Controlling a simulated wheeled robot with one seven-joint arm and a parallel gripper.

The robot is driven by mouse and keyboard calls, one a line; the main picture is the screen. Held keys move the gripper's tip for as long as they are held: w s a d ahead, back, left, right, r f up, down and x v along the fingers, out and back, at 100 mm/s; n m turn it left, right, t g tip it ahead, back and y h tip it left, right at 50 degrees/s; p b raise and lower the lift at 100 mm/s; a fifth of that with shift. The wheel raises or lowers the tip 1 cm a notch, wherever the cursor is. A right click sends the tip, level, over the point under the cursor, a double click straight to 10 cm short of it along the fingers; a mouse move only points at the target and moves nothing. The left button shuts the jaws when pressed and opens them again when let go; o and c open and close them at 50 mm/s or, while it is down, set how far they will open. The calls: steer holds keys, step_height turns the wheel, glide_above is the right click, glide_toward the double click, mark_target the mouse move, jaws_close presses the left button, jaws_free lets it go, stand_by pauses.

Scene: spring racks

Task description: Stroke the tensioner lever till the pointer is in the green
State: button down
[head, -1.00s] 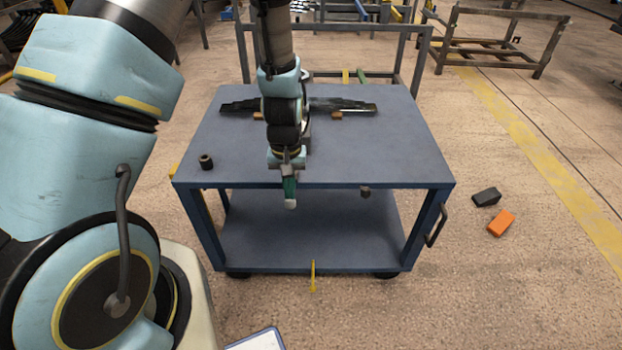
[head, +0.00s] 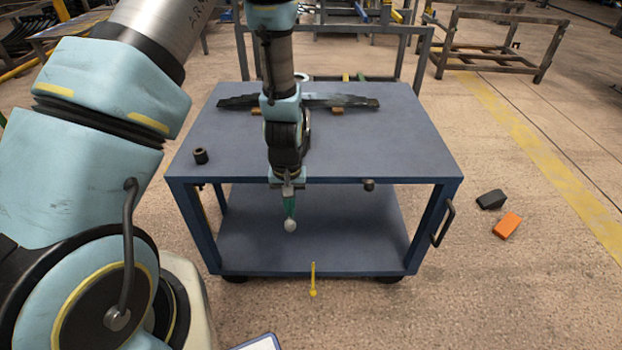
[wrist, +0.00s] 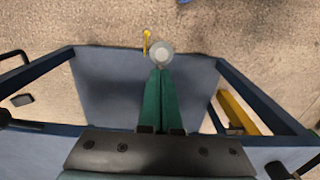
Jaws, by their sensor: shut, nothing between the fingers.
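My gripper (head: 289,210) hangs in front of the cart's front edge, its green fingers pointing down and shut together. It also shows in the wrist view (wrist: 159,75). A pale round knob (head: 290,225) sits right at the fingertips, not between them. In the wrist view the knob (wrist: 162,50) is a grey disc just beyond the tips; I cannot tell whether they touch it. A thin yellow piece (head: 313,280) with a round end stands at the cart's lower front edge. I cannot tell which part is the tensioner lever. No pointer or green band can be made out.
The blue cart (head: 400,145) carries a dark leaf spring (head: 350,102) on wooden blocks and a small dark cylinder (head: 200,156). A dark stub (head: 369,185) is at its front edge. An orange block (head: 508,225) and black block (head: 491,200) lie on the floor at right.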

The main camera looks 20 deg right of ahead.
step_height(320, 180, down, 6)
steer(key=b, duration=0.3)
steer(key=shift+b, duration=0.4)
step_height(320, 180, up, 18)
steer(key=p, duration=1.4)
steer(key=shift+r, duration=0.25)
steer(key=w+a+r+n, duration=0.2)
steer(key=w+a+r, duration=0.3)
steer(key=a+r, duration=0.55)
steer(key=s+a+r+n+t, duration=0.1)
steer(key=s+a+r, duration=0.2)
steer(key=a+r, duration=0.8)
steer(key=a, duration=0.3)
steer(key=shift+s+a+n+t, duration=0.3)
steer(key=shift+s+a+n, duration=0.05)
steer(key=shift+a+n, duration=0.05)
